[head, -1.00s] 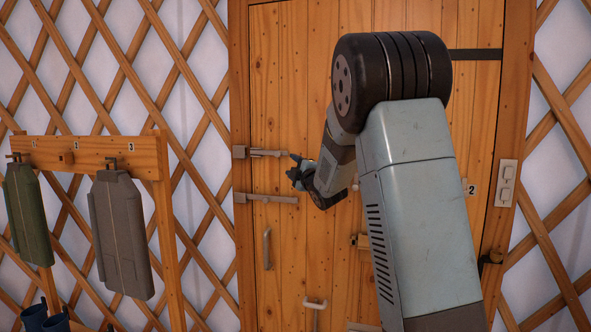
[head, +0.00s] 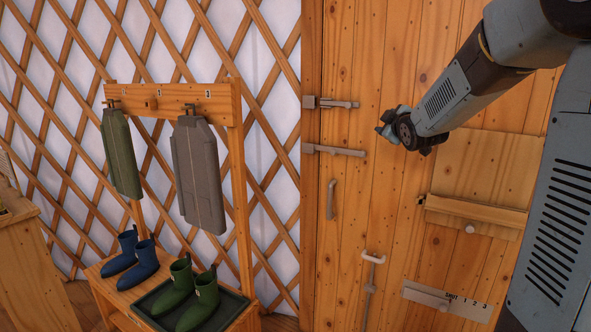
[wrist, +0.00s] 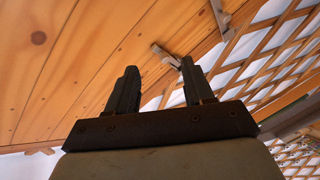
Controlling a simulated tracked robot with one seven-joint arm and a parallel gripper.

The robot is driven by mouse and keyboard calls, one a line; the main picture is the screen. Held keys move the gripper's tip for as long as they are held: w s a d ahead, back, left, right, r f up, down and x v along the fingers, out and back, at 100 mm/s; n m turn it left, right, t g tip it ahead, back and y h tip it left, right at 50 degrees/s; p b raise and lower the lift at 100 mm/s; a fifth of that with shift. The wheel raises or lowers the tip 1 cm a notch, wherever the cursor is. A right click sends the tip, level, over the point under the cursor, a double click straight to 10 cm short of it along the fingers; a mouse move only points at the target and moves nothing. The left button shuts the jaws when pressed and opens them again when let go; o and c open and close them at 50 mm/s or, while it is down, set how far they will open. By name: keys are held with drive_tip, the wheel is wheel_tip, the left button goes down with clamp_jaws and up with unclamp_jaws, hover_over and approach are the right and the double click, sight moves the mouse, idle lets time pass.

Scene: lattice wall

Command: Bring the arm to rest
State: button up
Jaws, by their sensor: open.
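My gripper (head: 384,128) hangs in front of the wooden door (head: 385,200) in the head view, right of two grey door bolts, with no contact visible. In the wrist view my gripper (wrist: 156,82) shows two dark fingers standing apart with nothing between them. The upper bolt (head: 335,103) and the lower bolt (head: 335,150) sit at the door's left edge. A bolt (wrist: 166,55) also shows behind the fingers in the wrist view, but I cannot tell which one. My arm comes in from the upper right and hides part of the door.
A wooden rack (head: 171,98) at left carries a green coat (head: 121,150) and a grey coat (head: 198,175). Blue boots (head: 130,257) and green boots (head: 198,292) stand below. A door handle (head: 332,200), a hatch (head: 480,180) and a slotted plate (head: 445,300) are on the door.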

drive_tip(key=s+a+f+m+g, duration=0.1)
drive_tip(key=s+f+m+g, duration=0.2)
drive_tip(key=s, duration=1)
drive_tip(key=s+a+f+m+g, duration=0.2)
drive_tip(key=s+f+m+g, duration=0.1)
drive_tip(key=s, duration=1)
drive_tip(key=s+a+f+m+g, duration=0.1)
drive_tip(key=s+f+m+g, duration=0.3)
drive_tip(key=s, duration=1)
drive_tip(key=shift+a+m+g+h, duration=0.3)
drive_tip(key=shift+m+g, duration=0.3)
drive_tip(key=shift+m, duration=0.2)
